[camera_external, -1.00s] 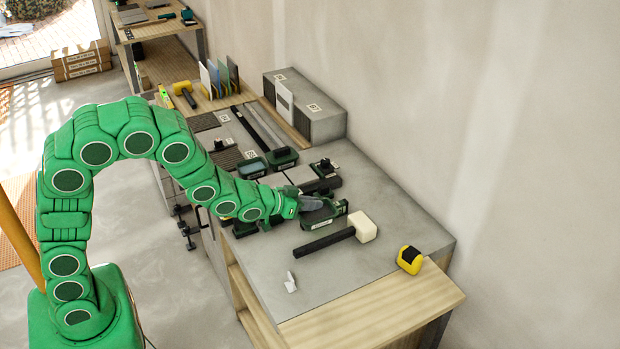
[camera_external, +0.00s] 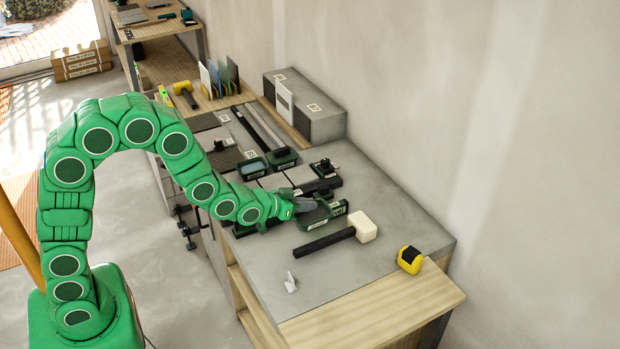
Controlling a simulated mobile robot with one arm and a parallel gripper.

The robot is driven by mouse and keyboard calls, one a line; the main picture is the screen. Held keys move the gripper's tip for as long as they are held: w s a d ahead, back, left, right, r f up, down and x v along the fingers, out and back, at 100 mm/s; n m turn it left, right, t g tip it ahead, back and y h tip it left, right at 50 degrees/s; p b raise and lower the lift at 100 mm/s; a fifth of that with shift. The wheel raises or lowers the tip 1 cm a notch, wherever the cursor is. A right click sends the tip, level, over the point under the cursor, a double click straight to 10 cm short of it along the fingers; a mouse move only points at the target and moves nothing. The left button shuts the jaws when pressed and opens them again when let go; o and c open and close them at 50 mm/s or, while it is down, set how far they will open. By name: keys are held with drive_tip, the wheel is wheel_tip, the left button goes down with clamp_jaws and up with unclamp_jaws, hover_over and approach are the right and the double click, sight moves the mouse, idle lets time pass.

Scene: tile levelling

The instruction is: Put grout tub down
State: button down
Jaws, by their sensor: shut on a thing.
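The grout tub (camera_external: 325,213) is a dark green tub with a grey inside and a small white label on its near side. It is at the middle of the grey bench top (camera_external: 390,205), behind the mallet. My gripper (camera_external: 302,206) reaches it from the left and is shut on its left side. The tub looks level and at or very near the bench surface; I cannot tell whether it touches. The fingertips are small and partly hidden against the tub.
A white-headed mallet (camera_external: 362,227) lies just in front of the tub. A yellow tape measure (camera_external: 410,259) and a small white piece (camera_external: 291,282) lie nearer. Other green tubs (camera_external: 252,168) and grey tiles stand behind.

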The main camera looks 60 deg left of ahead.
wheel_tip(320, 180, up, 8)
drive_tip(key=s+a+r, duration=0.1)
drive_tip(key=a, duration=1.6)
drive_tip(key=s+a+f, duration=0.1)
drive_tip(key=s+a, duration=0.6)
drive_tip(key=a, duration=0.3)
drive_tip(key=s+a, duration=0.7)
drive_tip(key=a, duration=0.3)
drive_tip(key=shift+m+h, duration=0.3)
drive_tip(key=shift+h, duration=0.1)
drive_tip(key=shift+f, duration=2.6)
drive_tip(key=shift+d, duration=0.1)
drive_tip(key=shift+f, duration=4.85)
